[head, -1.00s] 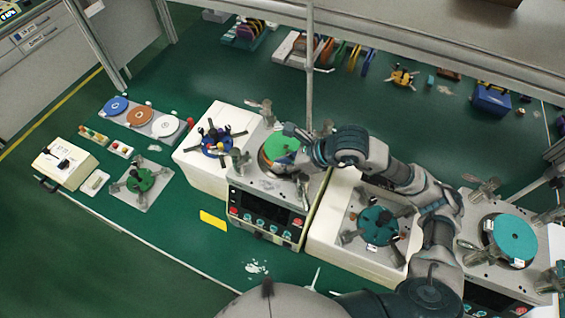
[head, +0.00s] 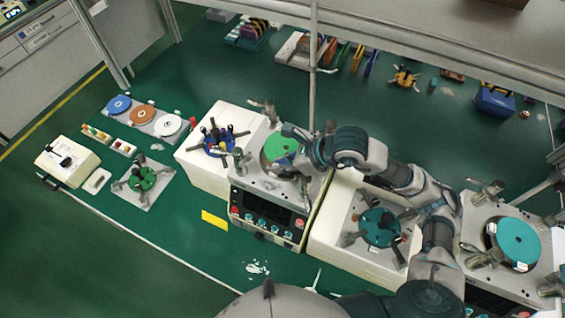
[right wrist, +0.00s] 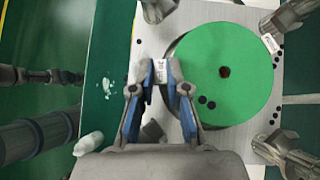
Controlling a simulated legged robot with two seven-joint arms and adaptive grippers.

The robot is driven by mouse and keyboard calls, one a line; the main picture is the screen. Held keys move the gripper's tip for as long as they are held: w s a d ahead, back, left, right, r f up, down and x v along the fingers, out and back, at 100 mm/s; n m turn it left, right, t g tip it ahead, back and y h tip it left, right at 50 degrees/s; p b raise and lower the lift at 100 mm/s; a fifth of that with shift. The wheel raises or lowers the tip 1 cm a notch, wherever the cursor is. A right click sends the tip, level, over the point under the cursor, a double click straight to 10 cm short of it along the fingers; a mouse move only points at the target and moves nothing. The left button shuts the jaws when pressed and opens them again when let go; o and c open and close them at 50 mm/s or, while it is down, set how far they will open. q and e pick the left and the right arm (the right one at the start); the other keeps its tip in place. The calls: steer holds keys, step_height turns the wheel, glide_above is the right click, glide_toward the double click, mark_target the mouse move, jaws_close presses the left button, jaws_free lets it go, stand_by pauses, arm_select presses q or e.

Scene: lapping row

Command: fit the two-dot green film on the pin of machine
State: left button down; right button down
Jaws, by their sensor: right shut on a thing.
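The green film (head: 281,146) is a flat disc over the round plate of the middle machine (head: 268,207). In the right wrist view the green film (right wrist: 215,45) shows two black dots near its lower left and a dark spot at its centre hole. I cannot tell whether that spot is the pin or only the hole. My right gripper (head: 290,153) is at the film's right side in the head view. In the right wrist view my right gripper (right wrist: 168,78) is shut at the film's white labelled tab. My left gripper is not in view.
Metal posts stand around the plate, one at its back left (head: 270,112). A teal disc (head: 517,243) lies on the right machine. A blue spider-like part (head: 217,142) is to the left. Blue, brown and white discs lie on a tray (head: 145,122). A frame pole (head: 313,65) rises behind.

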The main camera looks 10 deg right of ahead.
steer(key=shift+b, duration=0.3)
stand_by(0.5)
stand_by(0.4)
steer(key=shift+f+b, duration=0.2)
steer(key=shift+b, duration=0.2)
steer(key=shift+f+b, duration=0.3)
steer(key=shift+b, duration=0.05)
steer(key=shift+f, duration=0.1)
steer(key=c, duration=1.1)
jaws_free()
